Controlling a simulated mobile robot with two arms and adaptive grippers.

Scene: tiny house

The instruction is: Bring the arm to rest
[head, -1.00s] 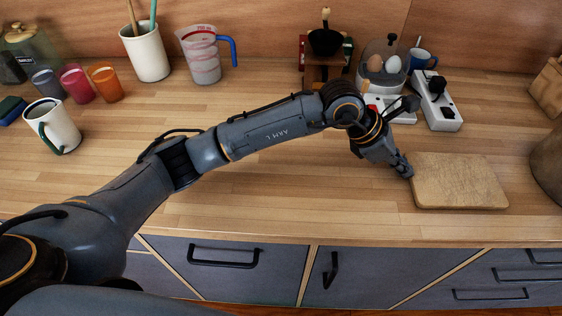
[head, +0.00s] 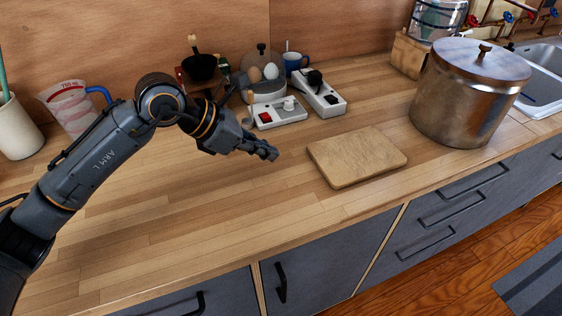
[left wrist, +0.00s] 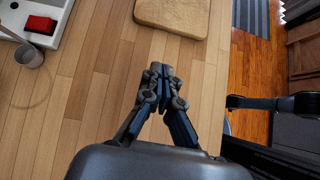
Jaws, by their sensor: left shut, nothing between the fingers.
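My left gripper (head: 266,152) is shut and empty. It hangs above the wooden counter (head: 190,215), to the left of a cutting board (head: 357,157) and apart from it in the head view. In the left wrist view its closed fingertips (left wrist: 161,72) point toward the cutting board (left wrist: 172,14), with bare counter between them. My left arm reaches in from the left edge of the head view. My right gripper is not in view.
A large lidded metal pot (head: 468,95) stands right of the board. Power strips (head: 320,92), an egg cooker (head: 264,85), a blue mug (head: 295,62) and a measuring jug (head: 72,108) stand toward the back. The front left counter is clear.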

